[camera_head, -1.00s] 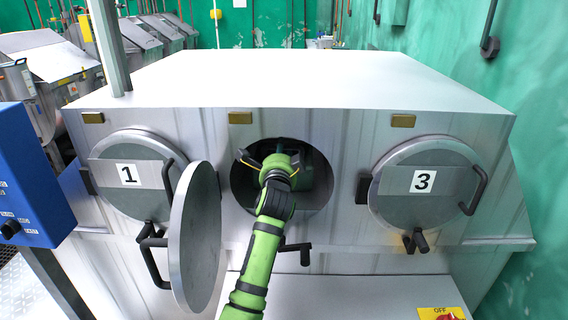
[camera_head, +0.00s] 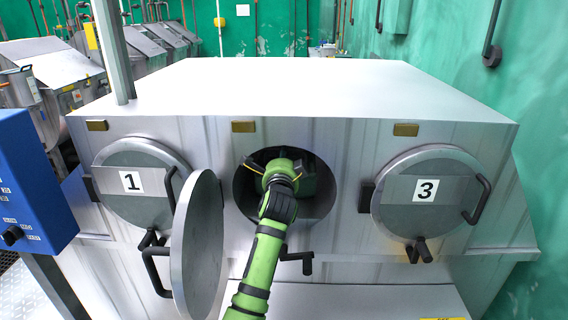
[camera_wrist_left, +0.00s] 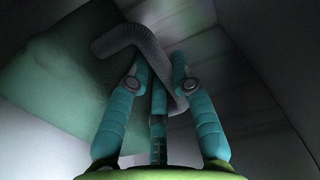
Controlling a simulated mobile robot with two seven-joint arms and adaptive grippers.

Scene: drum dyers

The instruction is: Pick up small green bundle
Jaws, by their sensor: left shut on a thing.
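My left arm reaches into the round middle opening (camera_head: 322,202) of the grey metal machine, and its fingers are hidden there in the head view. In the left wrist view my left gripper (camera_wrist_left: 162,62) is shut, its teal fingers around a grey ribbed strap (camera_wrist_left: 135,40). The strap lies against the small green bundle (camera_wrist_left: 60,85), a dark green mass at the left. Whether the bundle is lifted off the drum wall cannot be told. My right gripper is not in view.
The open round door (camera_head: 196,245) stands swung out just left of my arm. Closed doors 1 (camera_head: 140,205) and 3 (camera_head: 420,210) flank the opening. A blue control box (camera_head: 30,185) is at far left. The machine's flat top (camera_head: 290,85) is clear.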

